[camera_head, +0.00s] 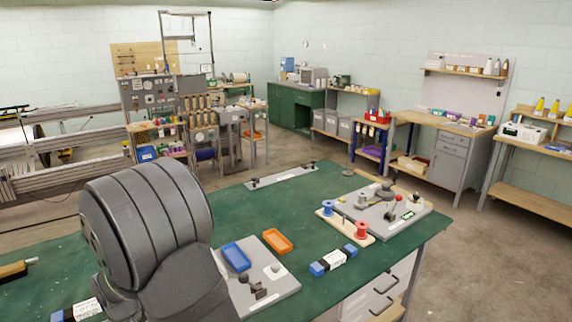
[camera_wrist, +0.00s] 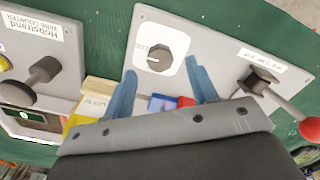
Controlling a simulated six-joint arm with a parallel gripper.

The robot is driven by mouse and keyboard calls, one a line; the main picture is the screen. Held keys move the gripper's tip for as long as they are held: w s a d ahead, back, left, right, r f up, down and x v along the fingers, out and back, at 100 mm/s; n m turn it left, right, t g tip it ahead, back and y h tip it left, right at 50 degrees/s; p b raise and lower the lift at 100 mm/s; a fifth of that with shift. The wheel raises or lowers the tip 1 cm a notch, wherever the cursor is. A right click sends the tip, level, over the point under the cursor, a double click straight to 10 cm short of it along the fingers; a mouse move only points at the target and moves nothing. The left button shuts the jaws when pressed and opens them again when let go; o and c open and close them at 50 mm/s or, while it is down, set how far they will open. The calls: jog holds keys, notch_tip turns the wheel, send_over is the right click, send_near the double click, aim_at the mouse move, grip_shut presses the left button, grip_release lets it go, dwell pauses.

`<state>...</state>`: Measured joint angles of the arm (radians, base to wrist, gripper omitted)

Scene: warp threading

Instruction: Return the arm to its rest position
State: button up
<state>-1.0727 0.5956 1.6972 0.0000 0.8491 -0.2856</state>
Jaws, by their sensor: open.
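My gripper (camera_wrist: 161,66) shows in the wrist view with its two blue fingers spread apart and nothing held between them. Beyond the fingers is a grey plate (camera_wrist: 200,25) with a dark round knob (camera_wrist: 155,58) on a white square. In the head view, a large dark grey link of my arm fills the left foreground over the green table (camera_head: 290,205). The gripper fingers cannot be made out there.
In the head view, a blue tray (camera_head: 236,257), an orange tray (camera_head: 277,241) and a spool board (camera_head: 345,225) sit on the table.

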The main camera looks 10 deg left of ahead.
jog(key=shift+f, duration=1.5)
notch_tip(320, 180, up, 17)
notch_tip(320, 180, down, 17)
jog(key=shift+f, duration=0.15)
jog(key=shift+n, duration=1.6)
jog(key=n, duration=0.5)
jog(key=shift+n, duration=0.3)
jog(key=n, duration=0.4)
jog(key=shift+n, duration=2.2)
